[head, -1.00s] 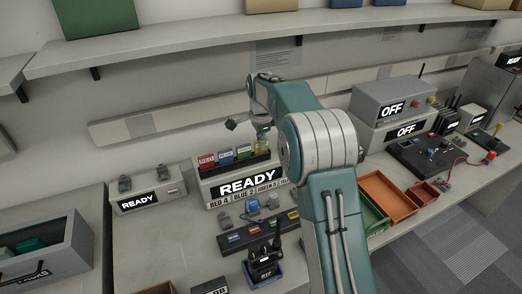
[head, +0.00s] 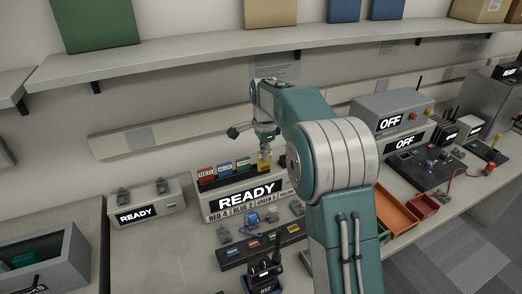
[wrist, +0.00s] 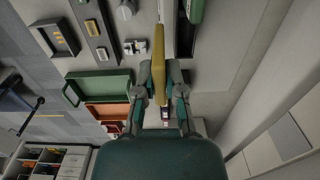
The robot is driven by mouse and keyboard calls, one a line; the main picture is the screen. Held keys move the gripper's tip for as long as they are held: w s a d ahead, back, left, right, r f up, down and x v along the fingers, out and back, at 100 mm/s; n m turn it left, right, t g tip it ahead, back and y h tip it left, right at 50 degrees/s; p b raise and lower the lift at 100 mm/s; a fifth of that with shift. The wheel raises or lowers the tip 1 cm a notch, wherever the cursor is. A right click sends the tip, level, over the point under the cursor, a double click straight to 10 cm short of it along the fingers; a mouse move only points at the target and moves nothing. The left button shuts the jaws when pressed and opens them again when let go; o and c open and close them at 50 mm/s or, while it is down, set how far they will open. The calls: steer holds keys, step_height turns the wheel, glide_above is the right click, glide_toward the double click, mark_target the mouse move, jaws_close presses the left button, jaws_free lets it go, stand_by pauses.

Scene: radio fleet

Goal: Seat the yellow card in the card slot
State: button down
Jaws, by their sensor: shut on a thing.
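The yellow card (head: 265,159) is held upright in my gripper (head: 265,146), at the right end of the row of cards on the READY unit. My gripper's two fingers (wrist: 163,98) are shut on the yellow card (wrist: 158,55) in the wrist view. The card slot unit (head: 222,206) has a READY display and holds a red card (head: 206,172), a blue card (head: 225,167) and a green card (head: 243,163) in its dark top. The yellow card stands beside the green one; I cannot tell whether its lower edge is in the slot.
A smaller READY box (head: 147,209) stands to the left. A dark strip with colored labels (head: 262,247) and a handheld radio (head: 264,270) lie in front. Orange (head: 396,214) and red (head: 422,206) trays sit to the right. A shelf (head: 250,45) runs above.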

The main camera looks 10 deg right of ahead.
steer(key=s+d, duration=0.3)
steer(key=s, duration=1.1)
steer(key=shift+s, duration=0.3)
